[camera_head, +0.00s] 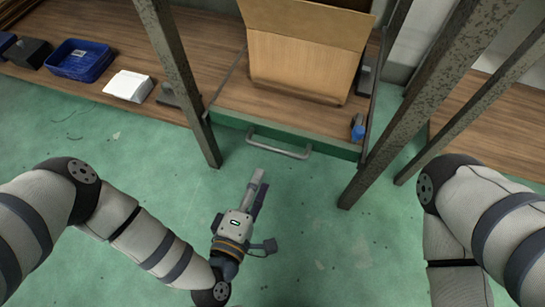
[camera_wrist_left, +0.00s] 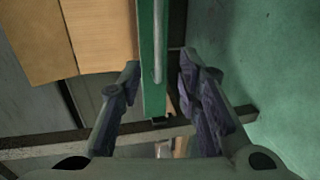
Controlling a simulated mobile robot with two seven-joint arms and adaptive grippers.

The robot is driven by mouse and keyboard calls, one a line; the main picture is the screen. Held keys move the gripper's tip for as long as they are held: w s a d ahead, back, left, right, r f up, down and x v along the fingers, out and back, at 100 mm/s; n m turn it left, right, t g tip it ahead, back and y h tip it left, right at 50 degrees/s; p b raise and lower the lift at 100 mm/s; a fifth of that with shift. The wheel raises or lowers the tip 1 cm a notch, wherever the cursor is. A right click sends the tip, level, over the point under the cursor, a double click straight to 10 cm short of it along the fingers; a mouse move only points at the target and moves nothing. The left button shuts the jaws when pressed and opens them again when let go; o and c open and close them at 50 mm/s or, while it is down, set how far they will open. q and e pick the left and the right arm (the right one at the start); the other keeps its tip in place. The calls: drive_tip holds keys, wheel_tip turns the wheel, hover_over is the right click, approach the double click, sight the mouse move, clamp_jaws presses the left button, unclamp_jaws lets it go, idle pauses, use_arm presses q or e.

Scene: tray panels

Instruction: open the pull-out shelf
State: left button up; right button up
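The pull-out shelf (camera_head: 235,100) is a wooden board with a green front panel, between two grey metal posts. A grey bar handle (camera_head: 280,152) sits on the front panel. My left gripper (camera_head: 261,180) is below the handle in the head view, apart from it. In the left wrist view, its two dark fingers (camera_wrist_left: 158,66) are spread and empty. The green front panel (camera_wrist_left: 149,85) and the grey handle bar (camera_wrist_left: 158,40) appear between the fingers, beyond the tips. My right arm shows at the right of the head view; its gripper is out of frame.
An open cardboard box (camera_head: 305,62) and a small blue object (camera_head: 358,128) stand on the shelf. Metal posts (camera_head: 178,80) flank it. A blue tray (camera_head: 80,61) and a white box (camera_head: 128,86) lie on the board at left. The green floor in front is clear.

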sight(272, 150)
use_arm(q)
drive_tip(key=b+x, duration=0.3)
drive_tip(key=x, duration=0.8)
drive_tip(key=shift+r, duration=0.1)
drive_tip(key=shift+w+d+b, duration=0.15)
drive_tip(key=shift+w+b, duration=0.1)
drive_tip(key=shift+b, duration=0.05)
use_arm(e)
drive_tip(key=shift+s+d+f+g, duration=0.1)
drive_tip(key=shift+s+f+g, duration=0.15)
drive_tip(key=shift+s+f, duration=0.25)
drive_tip(key=shift+s+f+g, duration=0.25)
drive_tip(key=shift+f, duration=0.4)
use_arm(q)
drive_tip(key=shift+r, duration=0.1)
clamp_jaws()
